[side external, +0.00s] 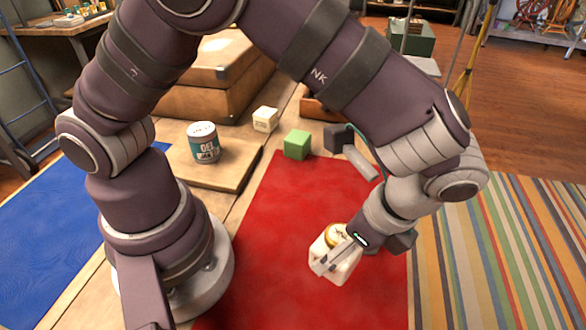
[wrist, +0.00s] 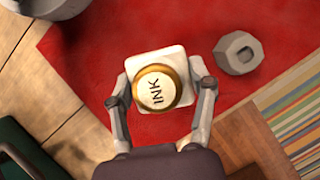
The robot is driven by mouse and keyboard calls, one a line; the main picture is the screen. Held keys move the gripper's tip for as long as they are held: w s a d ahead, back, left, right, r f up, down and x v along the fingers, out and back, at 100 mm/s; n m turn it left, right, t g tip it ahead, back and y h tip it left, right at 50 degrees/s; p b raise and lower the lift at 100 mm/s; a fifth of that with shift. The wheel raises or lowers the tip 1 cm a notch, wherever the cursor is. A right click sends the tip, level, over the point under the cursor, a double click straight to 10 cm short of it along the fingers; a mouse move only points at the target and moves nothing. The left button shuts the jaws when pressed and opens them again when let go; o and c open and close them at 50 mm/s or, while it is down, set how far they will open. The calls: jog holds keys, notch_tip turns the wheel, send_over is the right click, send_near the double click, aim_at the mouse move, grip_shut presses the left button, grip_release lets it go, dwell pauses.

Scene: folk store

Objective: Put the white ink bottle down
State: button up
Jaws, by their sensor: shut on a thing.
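The white ink bottle (side external: 343,274) is a squarish white block with a round gold cap, in the lower middle of the side external view. In the wrist view the bottle (wrist: 157,60) is seen from above, its cap reading "INK". My gripper (side external: 337,258) is shut on it, with one finger at each side of the bottle in the wrist view (wrist: 160,88). The bottle looks upright over the red mat (side external: 270,250). I cannot tell whether its base touches the mat.
A labelled jar (side external: 204,143) stands on a wooden board. Red mat around the bottle is mostly bare.

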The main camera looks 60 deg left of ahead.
jog(key=s+d+r+n+g+h, duration=0.1)
jog(key=s+d+r+n, duration=0.1)
jog(key=s+d+n, duration=0.15)
jog(key=shift+n+g, duration=0.3)
jog(key=shift+n, duration=0.45)
jog(key=f, duration=0.8)
jog(key=shift+d, duration=0.25)
jog(key=o, duration=1.2)
jog(key=shift+c, duration=0.2)
